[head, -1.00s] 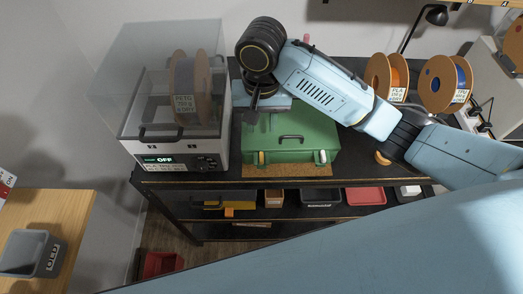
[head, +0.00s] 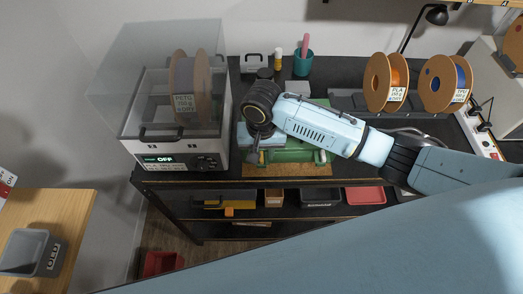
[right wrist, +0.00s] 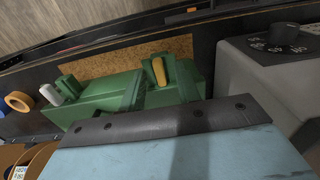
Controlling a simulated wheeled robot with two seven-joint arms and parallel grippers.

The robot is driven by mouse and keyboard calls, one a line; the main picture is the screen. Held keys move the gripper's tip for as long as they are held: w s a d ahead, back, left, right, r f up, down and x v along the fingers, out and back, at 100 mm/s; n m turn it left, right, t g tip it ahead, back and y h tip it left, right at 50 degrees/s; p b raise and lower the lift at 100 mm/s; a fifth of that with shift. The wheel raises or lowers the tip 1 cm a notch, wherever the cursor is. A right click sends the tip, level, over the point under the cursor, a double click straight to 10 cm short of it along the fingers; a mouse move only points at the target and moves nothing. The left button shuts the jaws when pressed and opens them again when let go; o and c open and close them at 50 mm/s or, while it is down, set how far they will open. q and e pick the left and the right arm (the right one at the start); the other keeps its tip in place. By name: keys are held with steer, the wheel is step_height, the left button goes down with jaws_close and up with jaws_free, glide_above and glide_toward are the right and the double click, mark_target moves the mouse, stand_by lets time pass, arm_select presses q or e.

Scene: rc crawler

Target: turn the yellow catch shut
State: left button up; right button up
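The green case (head: 295,152) stands on the bench, mostly covered by my right arm in the head view. In the right wrist view the case front (right wrist: 100,104) shows two catches. The yellow catch (right wrist: 159,70) sits between green lugs and points away from the case body, slightly tilted. The white catch (right wrist: 49,94) is further left. In the head view my right gripper (head: 255,158) points down at the case's front left, close to where the yellow catch is hidden; I cannot tell whether it touches. Its finger opening is not clear. My left gripper is out of view.
The filament dryer (head: 178,143) stands close to the left of my right gripper. A brown cork mat (head: 290,170) lies in front of the case. Spools (head: 386,82) stand at the back right. Bins (head: 320,196) sit on the shelf below.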

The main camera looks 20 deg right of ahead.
jaws_close()
steer(key=shift+n, duration=0.4)
steer(key=n, duration=0.8)
steer(key=shift+r, duration=0.1)
steer(key=n, duration=0.5)
steer(key=shift+w+n, duration=0.1)
steer(key=shift+n, duration=1.9)
